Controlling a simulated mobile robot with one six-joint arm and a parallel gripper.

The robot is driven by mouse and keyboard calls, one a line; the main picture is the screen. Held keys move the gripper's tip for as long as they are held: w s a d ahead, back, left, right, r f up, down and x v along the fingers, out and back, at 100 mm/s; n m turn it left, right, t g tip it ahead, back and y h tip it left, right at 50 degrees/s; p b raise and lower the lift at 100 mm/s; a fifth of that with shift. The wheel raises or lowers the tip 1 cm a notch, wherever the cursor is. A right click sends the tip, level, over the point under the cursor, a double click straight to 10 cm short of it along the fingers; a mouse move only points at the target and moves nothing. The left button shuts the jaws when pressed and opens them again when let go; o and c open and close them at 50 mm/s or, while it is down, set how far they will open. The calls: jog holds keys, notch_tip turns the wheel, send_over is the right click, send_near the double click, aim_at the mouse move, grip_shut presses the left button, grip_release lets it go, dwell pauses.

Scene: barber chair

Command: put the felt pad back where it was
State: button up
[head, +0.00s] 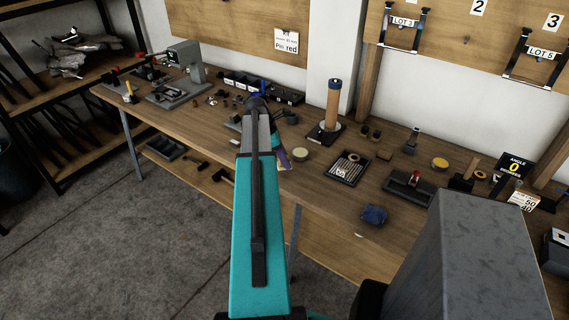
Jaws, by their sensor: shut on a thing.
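My teal arm reaches up the middle of the head view and bends down over the workbench. My gripper (281,153) is at its far end, low over the bench and mostly hidden behind the arm. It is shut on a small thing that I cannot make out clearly. I cannot tell for certain which thing is the felt pad. A dark blue, soft-looking lump (374,214) lies near the bench's front edge, right of my gripper and apart from it.
Bare wood lies around the blue lump.

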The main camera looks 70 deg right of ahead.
jog(key=shift+f+p, duration=0.5)
jog(key=shift+f, duration=1)
jog(key=shift+f, duration=0.15)
jog(key=o, duration=1)
jog(key=shift+r, duration=0.25)
jog(key=b+v, duration=0.3)
jog(key=v, duration=0.9)
jog(key=shift+w+a+f, duration=0.1)
jog(key=shift+f, duration=0.05)
